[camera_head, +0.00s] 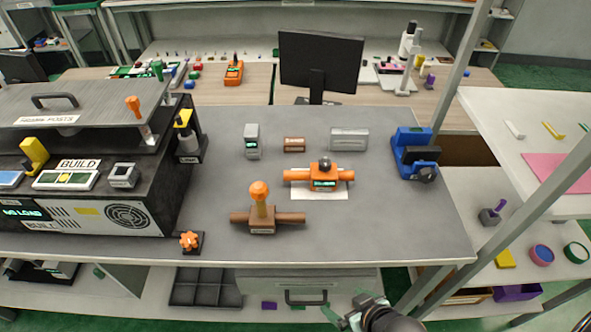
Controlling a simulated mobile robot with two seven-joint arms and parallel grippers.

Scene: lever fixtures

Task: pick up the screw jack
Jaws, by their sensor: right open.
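I cannot tell for sure which object is the screw jack, as the small labels are unreadable. A brown block (262,226) with a horizontal bar and an upright post with an orange knob stands on the grey bench. Behind it to the right, an orange device (325,178) with a crossbar, a dark knob and a green display sits on a white sheet. A blue vise-like fixture (415,150) stands at the right. My right gripper (345,309) is open and empty, in front of the bench's front edge, apart from all these. My left gripper is out of view.
A dark console (90,190) fills the bench's left. A grey box (252,142), a brown block (294,145) and a grey case (348,139) stand behind. An orange star knob (190,241) is near the front edge. The bench's front right is clear. A drawer handle (306,297) shows below.

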